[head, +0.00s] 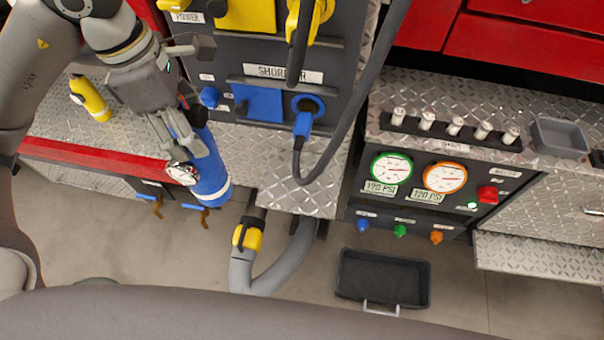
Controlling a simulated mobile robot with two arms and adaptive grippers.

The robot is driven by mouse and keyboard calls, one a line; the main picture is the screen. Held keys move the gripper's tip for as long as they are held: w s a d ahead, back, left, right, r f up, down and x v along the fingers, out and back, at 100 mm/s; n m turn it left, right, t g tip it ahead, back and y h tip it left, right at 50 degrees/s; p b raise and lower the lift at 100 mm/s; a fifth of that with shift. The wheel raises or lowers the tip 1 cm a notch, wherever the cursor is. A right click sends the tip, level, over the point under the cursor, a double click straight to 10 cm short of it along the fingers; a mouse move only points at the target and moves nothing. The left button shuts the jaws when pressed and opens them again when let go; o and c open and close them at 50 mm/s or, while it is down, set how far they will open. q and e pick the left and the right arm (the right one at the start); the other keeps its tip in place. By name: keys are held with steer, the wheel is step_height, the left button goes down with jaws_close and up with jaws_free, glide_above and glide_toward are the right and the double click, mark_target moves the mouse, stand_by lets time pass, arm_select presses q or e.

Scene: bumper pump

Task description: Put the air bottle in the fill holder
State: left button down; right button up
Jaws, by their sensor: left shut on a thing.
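A blue air bottle (208,172) with a pale band near its lower end and a small round gauge on its side is held by my left gripper (183,130). The gripper's fingers are closed around its upper end, partly hiding it. The bottle hangs tilted in front of the red-edged diamond-plate counter. I cannot pick out the fill holder with certainty. My right gripper is not in view.
A yellow bottle (91,98) stands on the counter (130,130) at left. A dark cable loops beside the blue plug (303,123). The gauge panel (385,206) is at right. A black tray (383,279) lies on the floor. A grey hose (283,268) with a yellow coupling is near centre.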

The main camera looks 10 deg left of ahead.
arm_select(q)
steer(key=shift+w+a+r, duration=0.1)
steer(key=shift+r, duration=0.25)
steer(key=shift+w+d, duration=0.1)
steer(key=shift+d, duration=0.1)
steer(key=w+d+f+p, duration=0.7)
steer(key=w+d+f, duration=0.2)
steer(key=f, duration=0.4)
steer(key=shift+w, duration=0.6)
